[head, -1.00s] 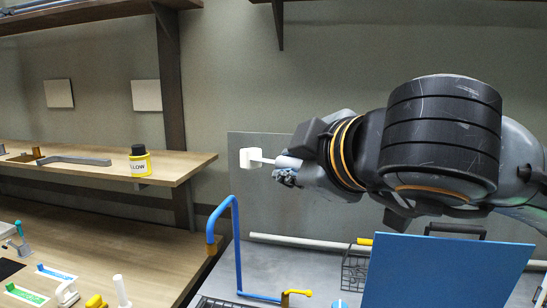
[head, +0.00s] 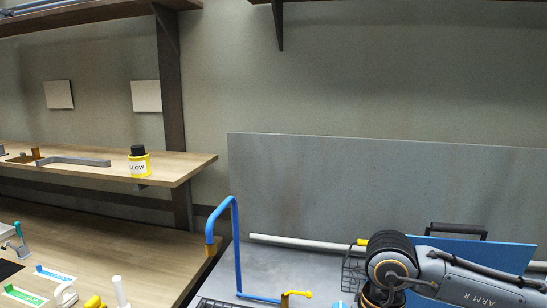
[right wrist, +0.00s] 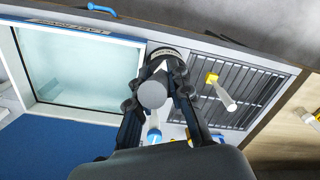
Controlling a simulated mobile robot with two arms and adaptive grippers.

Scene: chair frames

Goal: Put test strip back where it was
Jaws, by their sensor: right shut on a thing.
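In the right wrist view my right gripper (right wrist: 155,98) is shut on a pale grey cylindrical thing (right wrist: 152,95), seen end-on between its fingers. The rest of this thing is mostly hidden, and I cannot tell whether it is the test strip. In the head view my right arm is low at the right in front of the blue panel (head: 490,254); its gripper is below the picture edge. My left gripper is not in view. A blue-and-white card (head: 56,273) and a green-and-white card (head: 25,296) lie on the left bench.
A dark slatted grille (right wrist: 240,82) and a yellow-and-white piece (right wrist: 221,91) lie right of my gripper. A pale glassy panel (right wrist: 80,65) is left. A blue bent pipe (head: 238,247) stands mid-scene. A yellow bottle (head: 140,166) stands on the shelf (head: 100,172).

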